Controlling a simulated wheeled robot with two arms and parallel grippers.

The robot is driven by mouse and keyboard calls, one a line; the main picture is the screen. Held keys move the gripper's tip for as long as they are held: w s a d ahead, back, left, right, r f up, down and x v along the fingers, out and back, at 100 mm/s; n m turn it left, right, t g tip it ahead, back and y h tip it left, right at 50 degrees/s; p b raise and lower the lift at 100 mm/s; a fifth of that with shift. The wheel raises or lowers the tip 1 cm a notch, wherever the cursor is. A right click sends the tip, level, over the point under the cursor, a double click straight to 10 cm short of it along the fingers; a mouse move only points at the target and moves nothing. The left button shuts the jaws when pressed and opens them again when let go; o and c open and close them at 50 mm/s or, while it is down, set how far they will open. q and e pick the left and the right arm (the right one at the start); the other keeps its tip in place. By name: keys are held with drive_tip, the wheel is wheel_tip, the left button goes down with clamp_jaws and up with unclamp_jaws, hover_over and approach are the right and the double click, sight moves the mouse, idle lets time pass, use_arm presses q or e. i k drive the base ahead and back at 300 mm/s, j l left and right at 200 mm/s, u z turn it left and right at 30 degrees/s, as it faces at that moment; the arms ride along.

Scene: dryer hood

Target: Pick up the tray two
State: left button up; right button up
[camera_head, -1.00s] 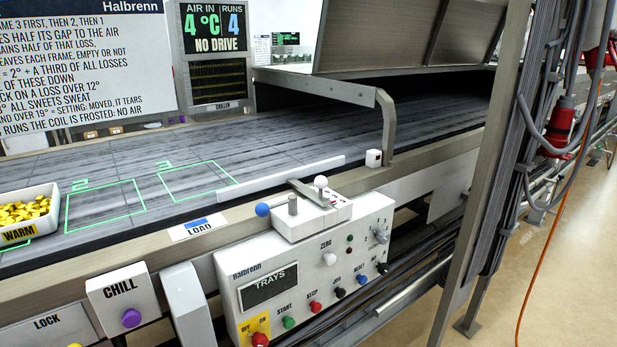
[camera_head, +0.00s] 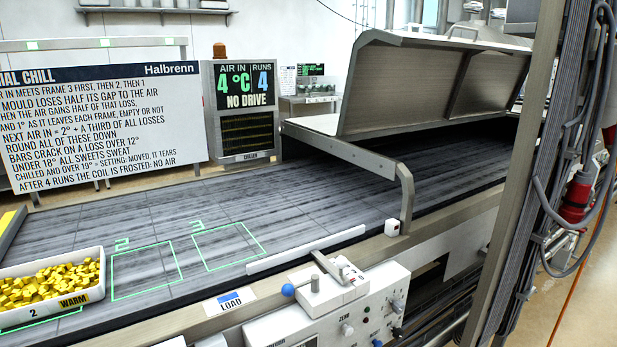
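A white tray (camera_head: 98,296) full of yellow cubes (camera_head: 45,283) sits on the grey belt at the lower left. Its front label reads "2" and "WARM". It rests over the green outline left of the frames marked 2 and 3. Its left end is cut off by the picture edge. Neither of my grippers shows in the head view.
The green frames 2 (camera_head: 146,271) and 3 (camera_head: 228,246) on the belt are empty. A raised metal hood (camera_head: 400,85) stands over the belt at the right. A control box (camera_head: 330,300) with a lever lines the front edge. A steel post (camera_head: 530,170) with cables stands at the right.

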sight(32, 291)
drive_tip(key=u, duration=1.55)
